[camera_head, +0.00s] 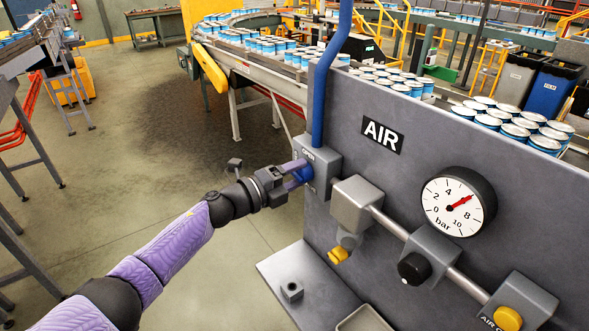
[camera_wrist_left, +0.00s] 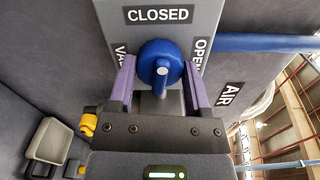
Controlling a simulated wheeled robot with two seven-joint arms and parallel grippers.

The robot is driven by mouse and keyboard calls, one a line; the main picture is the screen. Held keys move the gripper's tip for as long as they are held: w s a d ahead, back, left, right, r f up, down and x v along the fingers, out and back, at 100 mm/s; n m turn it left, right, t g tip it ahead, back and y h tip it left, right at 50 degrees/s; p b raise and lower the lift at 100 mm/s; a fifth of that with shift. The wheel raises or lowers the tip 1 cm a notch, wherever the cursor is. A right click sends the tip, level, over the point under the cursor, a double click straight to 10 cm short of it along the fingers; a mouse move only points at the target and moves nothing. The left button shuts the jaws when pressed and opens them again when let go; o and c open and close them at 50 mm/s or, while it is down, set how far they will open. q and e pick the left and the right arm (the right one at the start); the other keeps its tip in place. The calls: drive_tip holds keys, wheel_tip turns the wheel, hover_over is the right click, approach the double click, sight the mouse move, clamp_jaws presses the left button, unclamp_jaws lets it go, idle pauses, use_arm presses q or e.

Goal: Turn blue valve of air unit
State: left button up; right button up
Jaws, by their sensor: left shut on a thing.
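The air unit is a grey panel (camera_head: 380,105) with an AIR label. Its blue valve (camera_head: 303,175) is a round knob on a grey block at the panel's left edge, below a blue pipe. My left gripper (camera_head: 298,174) reaches it from the left and is shut on it. In the left wrist view, the purple fingers of my left gripper (camera_wrist_left: 161,78) lie on either side of the blue valve (camera_wrist_left: 160,62), which bears a short pale mark. A CLOSED label (camera_wrist_left: 157,14) is above the knob and an OPEN label (camera_wrist_left: 199,55) is to its right. My right gripper is not in view.
The panel also carries a pressure gauge (camera_head: 459,201), a black knob (camera_head: 414,268) and yellow knobs (camera_head: 507,318). A grey shelf (camera_head: 318,288) juts out below the valve. Conveyors with blue and white cans stand behind. The floor (camera_head: 150,130) to the left is clear.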

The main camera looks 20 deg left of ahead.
use_arm(q)
drive_tip(key=shift+n, duration=0.7)
drive_tip(key=shift+p, duration=0.3)
drive_tip(key=shift+n, duration=0.3)
drive_tip(key=o, duration=1.3)
